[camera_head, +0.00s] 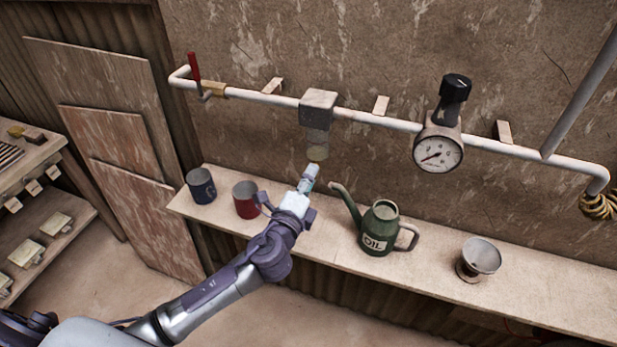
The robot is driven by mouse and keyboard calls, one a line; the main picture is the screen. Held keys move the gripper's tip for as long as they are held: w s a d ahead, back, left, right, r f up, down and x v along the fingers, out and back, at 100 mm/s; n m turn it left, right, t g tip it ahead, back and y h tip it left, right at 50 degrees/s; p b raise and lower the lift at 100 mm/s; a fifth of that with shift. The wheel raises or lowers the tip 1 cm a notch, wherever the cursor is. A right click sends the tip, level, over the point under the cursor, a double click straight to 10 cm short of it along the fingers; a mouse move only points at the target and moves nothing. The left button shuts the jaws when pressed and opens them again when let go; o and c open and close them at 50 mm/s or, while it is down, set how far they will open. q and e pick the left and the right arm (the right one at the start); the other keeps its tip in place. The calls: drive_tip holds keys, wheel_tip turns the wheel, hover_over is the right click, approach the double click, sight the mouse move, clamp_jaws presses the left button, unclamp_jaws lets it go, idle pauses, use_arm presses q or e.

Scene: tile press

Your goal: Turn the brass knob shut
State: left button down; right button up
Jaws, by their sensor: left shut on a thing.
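The grey filter block (318,98) hangs on the white pipe, with a clear bowl (316,138) below it. The brass knob (317,153) is at the bottom of the bowl, small and partly hidden by my gripper. My left gripper (312,169) reaches up from below and is shut on the knob. The fingertips are too small to show their exact grip. My right gripper is not in view.
The white pipe (380,121) runs along the wall, with a red lever (194,67) at left and a pressure gauge (438,154) at right. The shelf (330,240) below holds a blue mug (201,186), red mug (246,200), green oil can (380,228) and metal cup (481,256).

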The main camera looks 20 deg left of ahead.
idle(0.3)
use_arm(q)
drive_tip(key=c, duration=0.8)
unclamp_jaws()
drive_tip(key=s, duration=1.2)
drive_tip(key=shift+a, duration=0.2)
